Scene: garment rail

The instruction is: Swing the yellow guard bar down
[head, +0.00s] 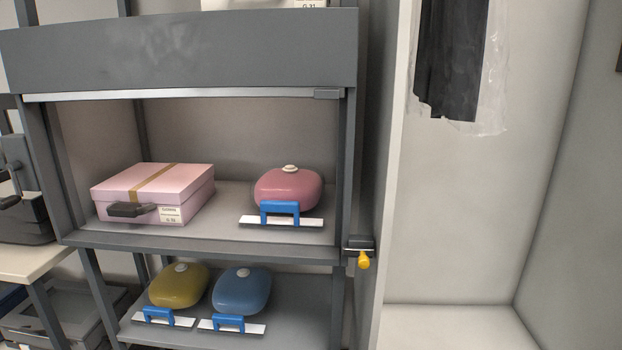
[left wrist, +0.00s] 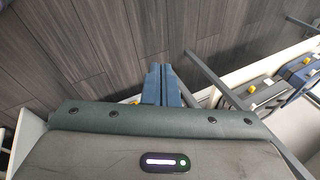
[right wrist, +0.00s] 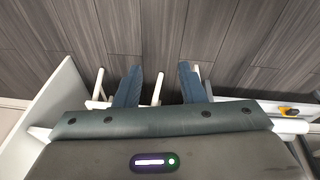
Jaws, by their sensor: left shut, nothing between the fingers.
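A small yellow rounded piece (head: 363,260) sticks out below a dark bracket (head: 359,243) at the right post of the grey shelf unit; I cannot tell whether it is the guard bar or its end. No long yellow bar shows in the head view. My left gripper (left wrist: 163,85) has its blue-grey fingers together, with nothing between them. My right gripper (right wrist: 158,85) has its two fingers apart, with no object gripped. Neither gripper shows in the head view, so their distance from the yellow piece cannot be told.
The shelf unit (head: 200,243) holds a pink box (head: 150,187) and a pink rounded container (head: 288,187) above, and yellow (head: 178,286) and blue (head: 242,290) ones below. A pale panel (head: 396,150) stands right of the unit. Dark plastic-covered cloth (head: 452,60) hangs at upper right.

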